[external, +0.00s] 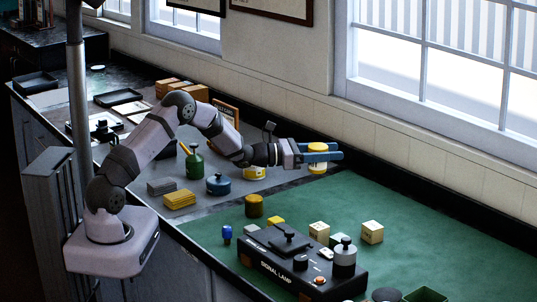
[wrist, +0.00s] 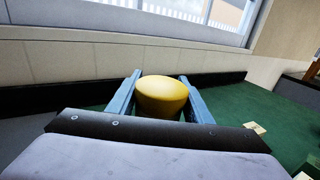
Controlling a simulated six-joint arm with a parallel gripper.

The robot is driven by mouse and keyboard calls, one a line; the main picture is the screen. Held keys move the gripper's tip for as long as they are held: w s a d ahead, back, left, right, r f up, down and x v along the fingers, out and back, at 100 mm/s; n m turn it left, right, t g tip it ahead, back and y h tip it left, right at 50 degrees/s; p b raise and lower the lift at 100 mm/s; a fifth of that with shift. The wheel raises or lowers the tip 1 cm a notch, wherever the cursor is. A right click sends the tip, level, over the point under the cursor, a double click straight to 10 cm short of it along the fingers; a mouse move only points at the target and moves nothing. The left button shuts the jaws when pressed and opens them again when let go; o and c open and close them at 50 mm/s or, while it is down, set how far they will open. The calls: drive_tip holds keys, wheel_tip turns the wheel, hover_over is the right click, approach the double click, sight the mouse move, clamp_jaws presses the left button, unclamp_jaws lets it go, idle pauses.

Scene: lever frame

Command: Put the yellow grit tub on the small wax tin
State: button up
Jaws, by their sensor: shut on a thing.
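The yellow grit tub (external: 317,169) has a yellow lid and a pale band. My gripper (external: 322,156) is shut around it, with blue fingers on either side. In the wrist view the yellow tub (wrist: 161,97) sits upright between the two fingers (wrist: 160,98). It is near the back edge of the green mat; I cannot tell if its base touches the surface. Another yellow tub or tin (external: 255,173) is partly hidden behind my wrist.
A black signal lamp box (external: 285,265) with knobs stands on the green mat (external: 420,235), with several pale blocks (external: 372,232) around it. The mat's back right is clear.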

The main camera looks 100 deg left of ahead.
drive_tip(key=s+a+r+n+g+y+b, duration=0.1)
drive_tip(key=s+a+r+n+y+b, duration=0.15)
drive_tip(key=s+a+r, duration=0.5)
drive_tip(key=s+a+r+n+g+y+b, duration=0.1)
drive_tip(key=s+a+r+g+y+b, duration=0.15)
drive_tip(key=s+a, duration=0.95)
drive_tip(key=shift+t, duration=0.55)
drive_tip(key=shift+s+d+f+p, duration=0.35)
drive_tip(key=shift+d+f+p, duration=0.15)
drive_tip(key=shift+f, duration=1.45)
drive_tip(key=shift+s+d+f+p, duration=0.35)
drive_tip(key=shift+d+f+p, duration=0.15)
drive_tip(key=shift+f, duration=1.45)
drive_tip(key=shift+s+d+f+p, duration=0.4)
drive_tip(key=shift+f+p, duration=0.2)
drive_tip(key=shift+f, duration=1.55)
drive_tip(key=shift+f+b, duration=0.25)
drive_tip(key=shift+b, duration=0.05)
drive_tip(key=o, duration=1.2)
drive_tip(key=shift+o, duration=0.2)
drive_tip(key=shift+s+r+p, duration=0.1)
drive_tip(key=shift+r+p, duration=0.05)
drive_tip(key=shift+p, duration=0.15)
